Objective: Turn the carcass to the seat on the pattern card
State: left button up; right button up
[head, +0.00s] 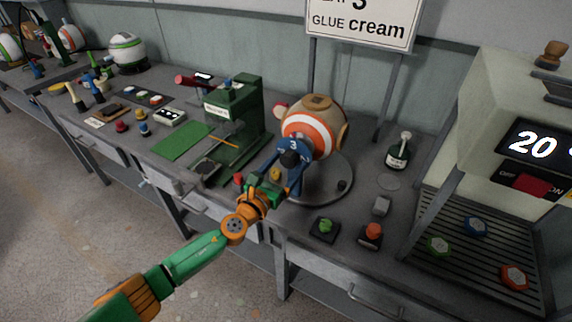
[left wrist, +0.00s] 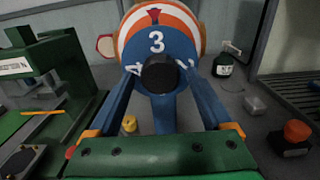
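The carcass (head: 328,112), a tan ball with an orange and white panel, sits over a round grey base (head: 330,185). A blue dial (head: 301,146) on its front has a white 3 at the top, under a small red pointer in the left wrist view (left wrist: 156,45). A black knob (left wrist: 160,73) is at the dial's middle. My left gripper (head: 290,163) has its blue fingers on either side of the knob; I cannot tell whether they touch it. The card (head: 362,18) on a stand reads 3 and "GLUE cream"; its top is cut off. My right gripper is out of view.
A green press (head: 245,105) stands left of the carcass. A dark bottle (head: 398,155) stands to its right. Green (head: 325,226) and red (head: 371,232) buttons lie near the front edge. A machine showing 20 (head: 535,143) stands at far right.

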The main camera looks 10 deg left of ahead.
pick_arm(q)
jog(key=v, duration=0.7)
dwell(0.3)
